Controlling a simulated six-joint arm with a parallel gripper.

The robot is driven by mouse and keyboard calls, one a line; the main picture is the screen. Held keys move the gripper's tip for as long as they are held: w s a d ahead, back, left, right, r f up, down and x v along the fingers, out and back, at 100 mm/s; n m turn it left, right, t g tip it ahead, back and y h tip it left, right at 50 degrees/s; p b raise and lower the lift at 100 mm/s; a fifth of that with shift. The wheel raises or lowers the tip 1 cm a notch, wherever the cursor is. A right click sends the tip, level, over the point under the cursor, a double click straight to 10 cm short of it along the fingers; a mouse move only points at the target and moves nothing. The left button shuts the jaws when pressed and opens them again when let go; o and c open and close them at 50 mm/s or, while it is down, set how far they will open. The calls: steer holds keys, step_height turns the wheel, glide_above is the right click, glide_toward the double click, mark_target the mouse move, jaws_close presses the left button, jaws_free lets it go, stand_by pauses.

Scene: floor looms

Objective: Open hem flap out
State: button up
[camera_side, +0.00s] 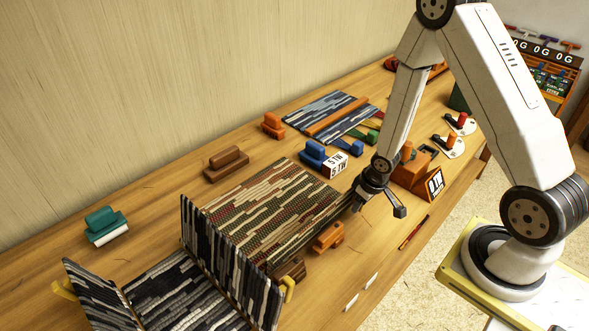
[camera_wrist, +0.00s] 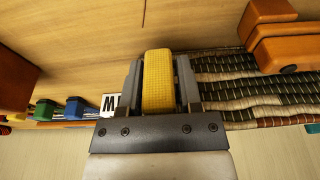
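A large striped woven mat (camera_side: 262,207) in red, green and cream lies on the wooden table. A dark striped panel (camera_side: 226,260) stands up along its left side, and another striped section (camera_side: 165,290) lies beyond it. My gripper (camera_side: 358,202) is low at the mat's right edge. In the wrist view, my gripper (camera_wrist: 160,82) has a yellow textured tab (camera_wrist: 158,82) between its fingers, which appear closed against both sides. The striped weave is beside the right finger. In the side view this tab is hidden. I cannot tell whether the edge there is folded.
Orange blocks (camera_side: 328,237) and a brown block (camera_side: 291,268) sit along the mat's front edge. A blue block (camera_side: 318,155) and brown block (camera_side: 226,163) sit behind it. An orange holder (camera_side: 410,172) stands right of my gripper. A smaller blue woven mat (camera_side: 330,112) lies farther back.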

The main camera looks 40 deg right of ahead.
steer(key=shift+o, duration=1.1)
steer(key=shift+s+f+t, duration=0.2)
steer(key=shift+t, duration=0.3)
steer(key=shift+s+f+t, duration=0.2)
steer(key=shift+t, duration=0.2)
